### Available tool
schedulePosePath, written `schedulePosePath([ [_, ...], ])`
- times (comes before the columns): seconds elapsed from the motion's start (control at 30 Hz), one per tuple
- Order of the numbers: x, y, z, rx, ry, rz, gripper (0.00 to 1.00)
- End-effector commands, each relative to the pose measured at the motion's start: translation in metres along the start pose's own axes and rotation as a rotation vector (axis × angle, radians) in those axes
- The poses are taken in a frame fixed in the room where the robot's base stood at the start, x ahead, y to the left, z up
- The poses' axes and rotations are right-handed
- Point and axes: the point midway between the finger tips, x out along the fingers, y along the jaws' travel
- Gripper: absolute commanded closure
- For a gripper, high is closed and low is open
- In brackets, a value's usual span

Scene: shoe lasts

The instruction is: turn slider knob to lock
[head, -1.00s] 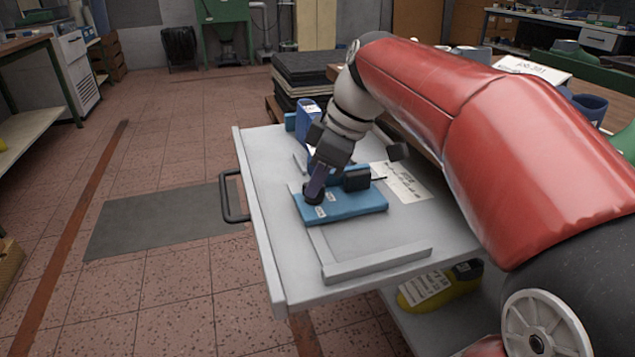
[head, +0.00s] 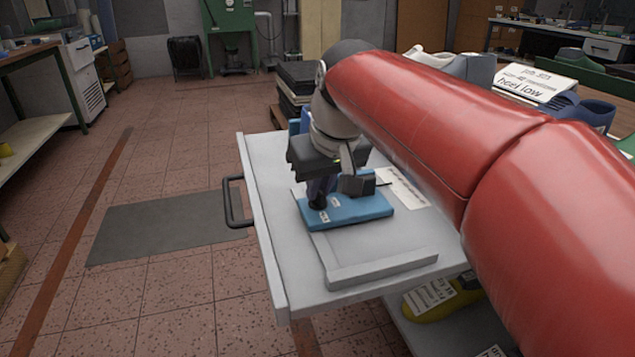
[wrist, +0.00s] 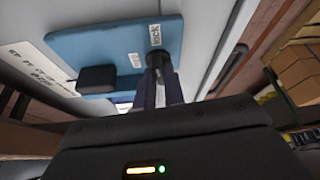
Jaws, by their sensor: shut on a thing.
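A blue plate (head: 372,210) lies on the pale grey pull-out tray and also fills the upper part of the wrist view (wrist: 90,47). A dark round knob (wrist: 157,60) stands near one edge of the plate; it is partly covered by my fingers. A label reading "lock" (wrist: 155,33) is right beside the knob, and a second small white label (wrist: 135,60) is to its left. My gripper (head: 320,190) points down and is shut on the knob; its fingers show in the wrist view (wrist: 159,85). I cannot tell the knob's exact setting.
A black block (wrist: 97,79) rises from the plate close to my fingers. The tray (head: 385,262) has raised rails and a black handle (head: 232,202). A printed sheet (head: 402,186) lies at its right. Open floor is left of the tray.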

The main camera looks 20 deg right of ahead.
Motion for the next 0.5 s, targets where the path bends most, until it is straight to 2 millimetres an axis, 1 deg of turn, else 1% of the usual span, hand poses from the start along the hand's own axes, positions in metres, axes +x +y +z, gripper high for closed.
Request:
schedulePosePath([
  [0.2, -0.0006, -0.0003, -0.0003, 0.097, 0.001, 0.041, 1.0],
  [0.5, -0.0005, -0.0011, -0.0003, 0.15, 0.001, 0.062, 1.0],
])
